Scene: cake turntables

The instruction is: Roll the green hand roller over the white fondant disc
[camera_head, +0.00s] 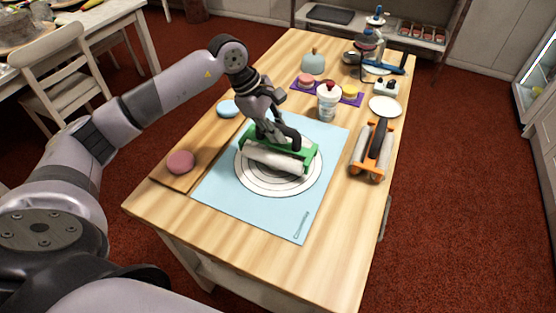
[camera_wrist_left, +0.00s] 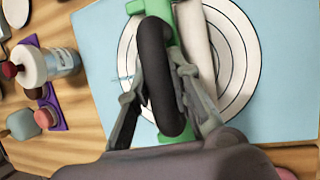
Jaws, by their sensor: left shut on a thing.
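The green hand roller (camera_head: 308,154) has a green frame, a white cylinder (camera_head: 272,159) and a dark handle. My left gripper (camera_head: 279,137) is shut on its dark handle. In the left wrist view the dark handle (camera_wrist_left: 155,75) lies between the fingers, with the white cylinder (camera_wrist_left: 196,45) beside it. The roller is over a white round area with dark rings (camera_head: 255,185) on the light blue mat. I cannot tell whether the cylinder touches it, or where the fondant disc's edge lies among the rings. My right gripper is not in view.
An orange roller tool (camera_head: 371,150) lies right of the mat (camera_head: 300,215). A wooden board (camera_head: 203,160) with a pink round piece (camera_head: 180,162) is at the left. A white-and-red bottle (camera_head: 328,101) stands behind the mat, near a white round piece (camera_head: 385,106).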

